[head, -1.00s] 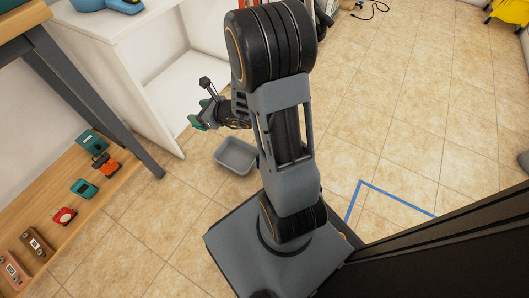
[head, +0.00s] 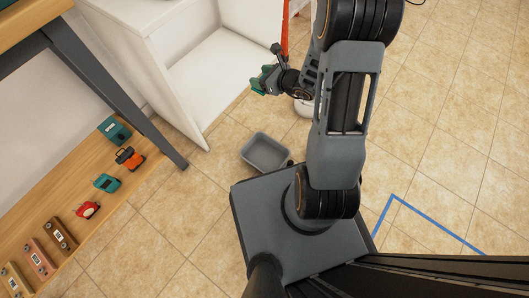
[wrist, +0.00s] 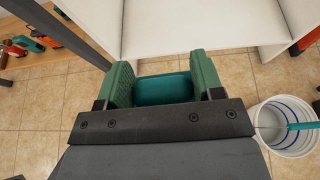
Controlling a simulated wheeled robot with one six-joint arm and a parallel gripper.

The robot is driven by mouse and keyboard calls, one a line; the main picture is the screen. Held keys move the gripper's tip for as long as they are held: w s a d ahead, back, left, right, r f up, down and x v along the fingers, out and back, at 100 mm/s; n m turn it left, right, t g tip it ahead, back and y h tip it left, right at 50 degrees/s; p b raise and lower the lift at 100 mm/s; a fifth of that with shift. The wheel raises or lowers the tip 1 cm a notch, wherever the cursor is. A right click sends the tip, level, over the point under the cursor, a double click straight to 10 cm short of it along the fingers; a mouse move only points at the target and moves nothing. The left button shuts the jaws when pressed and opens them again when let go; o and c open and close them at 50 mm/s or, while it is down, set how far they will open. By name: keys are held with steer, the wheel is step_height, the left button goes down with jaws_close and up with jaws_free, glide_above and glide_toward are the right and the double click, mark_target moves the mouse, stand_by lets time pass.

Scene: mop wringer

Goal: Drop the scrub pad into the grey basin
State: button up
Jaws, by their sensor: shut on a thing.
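My gripper (head: 266,81) is shut on the scrub pad, with its green fingers on either side of it. In the wrist view the scrub pad (wrist: 165,88) is a teal block between the two fingers (wrist: 164,85). In the head view the pad is hard to make out from the green fingers. The grey basin (head: 247,160) stands on the tiled floor, below my gripper in the head picture and beside my base. It looks empty. The basin is not visible in the wrist view.
A white open cabinet (head: 150,48) stands behind the basin. A wooden shelf (head: 45,205) at the left holds several small tools and blocks. A white bucket (wrist: 270,140) with blue stripes stands at the right of the wrist view. Blue tape (head: 430,222) marks the floor.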

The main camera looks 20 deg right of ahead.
steer(key=s+f+n+g+y+b, duration=0.1)
steer(key=s+f+n+g, duration=0.3)
steer(key=f, duration=0.9)
steer(key=s+f+n+g+y+b, duration=0.1)
steer(key=s+f+n+g+y, duration=0.3)
steer(key=f, duration=0.9)
steer(key=shift+s+a+f+n+g, duration=0.2)
steer(key=shift+a+n+g, duration=0.15)
steer(key=shift+n+g, duration=0.35)
steer(key=o, duration=1)
steer(key=p+v, duration=0.3)
steer(key=v, duration=1)
steer(key=shift+d, duration=0.4)
